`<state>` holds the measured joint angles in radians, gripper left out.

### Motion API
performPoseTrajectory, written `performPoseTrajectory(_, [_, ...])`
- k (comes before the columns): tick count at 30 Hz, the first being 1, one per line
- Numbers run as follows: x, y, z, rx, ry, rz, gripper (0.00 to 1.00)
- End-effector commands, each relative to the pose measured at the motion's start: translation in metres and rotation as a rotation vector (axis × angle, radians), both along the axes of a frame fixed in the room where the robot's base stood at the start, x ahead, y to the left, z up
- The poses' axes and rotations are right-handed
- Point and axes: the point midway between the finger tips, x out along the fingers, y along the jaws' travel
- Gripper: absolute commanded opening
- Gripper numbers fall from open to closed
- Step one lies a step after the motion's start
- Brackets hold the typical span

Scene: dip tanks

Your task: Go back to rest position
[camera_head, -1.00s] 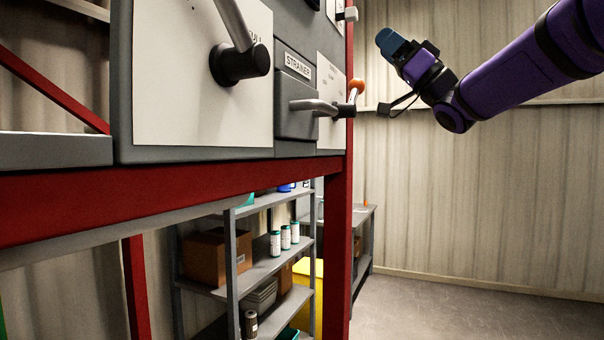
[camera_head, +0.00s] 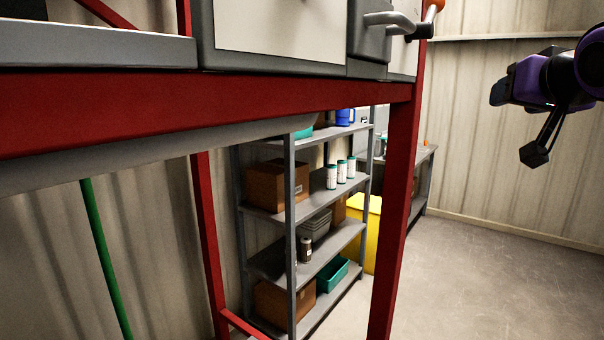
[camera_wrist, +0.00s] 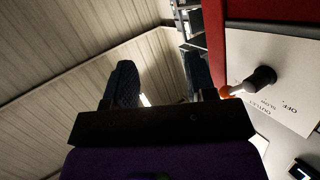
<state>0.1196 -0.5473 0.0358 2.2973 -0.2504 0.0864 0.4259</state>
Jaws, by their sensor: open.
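My gripper (camera_head: 500,92) is at the upper right of the head view, on my purple arm, apart from the panel and its red frame. In the wrist view its two dark fingers (camera_wrist: 160,82) stand spread apart with nothing between them. The orange-tipped lever (camera_wrist: 236,91) on the white outlet plate (camera_wrist: 285,85) shows to the right of the fingers. I cannot tell whether the right finger touches it, but in the head view the gripper is well clear of the panel.
A red frame beam (camera_head: 300,95) and post (camera_head: 397,210) stand to the left of my arm. Under it is a grey shelf unit (camera_head: 290,230) with boxes and white bottles. A yellow bin (camera_head: 372,235) stands behind. The floor (camera_head: 500,280) at the right is clear.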

Motion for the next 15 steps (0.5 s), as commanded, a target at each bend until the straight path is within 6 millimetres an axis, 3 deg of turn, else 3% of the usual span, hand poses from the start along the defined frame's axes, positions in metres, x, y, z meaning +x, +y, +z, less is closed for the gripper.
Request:
performPoseTrajectory(3, [-0.04, 0.005, -0.05, -0.025, 0.219, 0.005, 0.51])
performPoseTrajectory(9, [-0.112, 0.018, -0.125, -0.055, 0.575, 0.084, 0.51])
performPoseTrajectory(15, [-0.164, 0.03, -0.166, -0.066, 0.796, 0.18, 0.51])
